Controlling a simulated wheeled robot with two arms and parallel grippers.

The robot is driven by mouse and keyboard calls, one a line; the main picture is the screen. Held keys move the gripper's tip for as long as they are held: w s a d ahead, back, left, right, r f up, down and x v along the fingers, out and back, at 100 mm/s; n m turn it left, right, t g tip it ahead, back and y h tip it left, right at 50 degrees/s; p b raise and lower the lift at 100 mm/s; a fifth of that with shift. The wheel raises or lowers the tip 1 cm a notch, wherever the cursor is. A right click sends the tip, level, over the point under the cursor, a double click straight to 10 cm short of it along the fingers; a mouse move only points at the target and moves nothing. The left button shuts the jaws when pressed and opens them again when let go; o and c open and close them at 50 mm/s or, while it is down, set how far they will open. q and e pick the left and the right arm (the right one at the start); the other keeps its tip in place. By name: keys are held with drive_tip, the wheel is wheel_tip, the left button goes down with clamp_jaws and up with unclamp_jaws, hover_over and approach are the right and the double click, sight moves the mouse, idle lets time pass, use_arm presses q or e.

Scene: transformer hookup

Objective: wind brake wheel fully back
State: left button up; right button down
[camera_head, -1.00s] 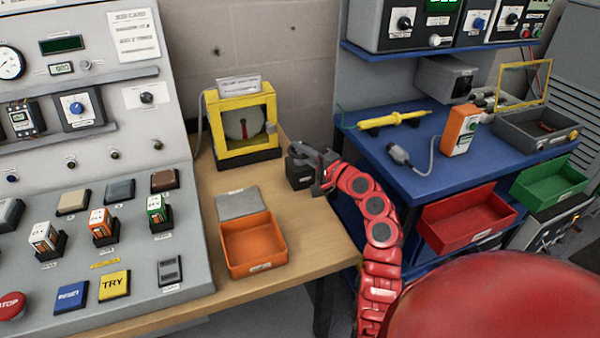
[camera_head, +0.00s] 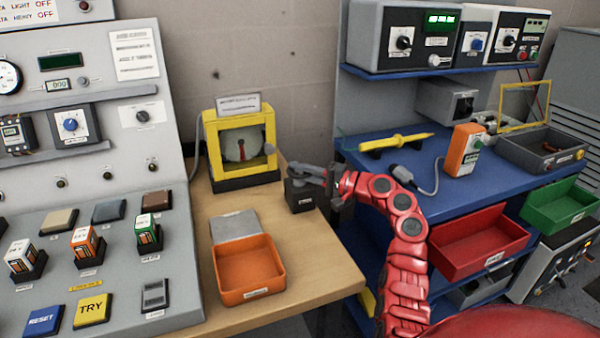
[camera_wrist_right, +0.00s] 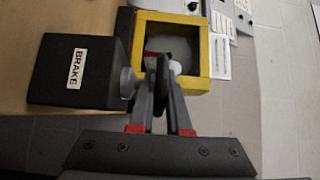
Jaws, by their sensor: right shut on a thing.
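The brake is a small black box (camera_head: 302,196) on the wooden bench, right of the orange tray. In the right wrist view the box (camera_wrist_right: 78,72) carries a white BRAKE label, and a grey shaft (camera_wrist_right: 128,83) leaves its side. The brake wheel (camera_wrist_right: 161,88) shows edge-on as a thin dark disc at the end of that shaft. My right gripper (camera_head: 338,186) is at the right side of the box. In the wrist view its fingers (camera_wrist_right: 160,100) are shut on the wheel. The wheel's turn angle cannot be read. My left gripper is not in view.
A yellow-framed gauge (camera_head: 243,180) stands behind the brake. An orange tray (camera_head: 250,294) lies in front on the bench. A sloped control panel (camera_head: 185,300) is at the left. A blue shelf (camera_head: 425,205) with a red bin (camera_head: 480,262) is at the right.

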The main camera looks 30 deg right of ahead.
drive_tip(key=c, duration=0.9)
unclamp_jaws()
drive_tip(key=shift+w, duration=0.15)
drive_tip(key=v, duration=1.7)
drive_tip(key=shift+s+p, duration=0.3)
drive_tip(key=shift+p, duration=0.1)
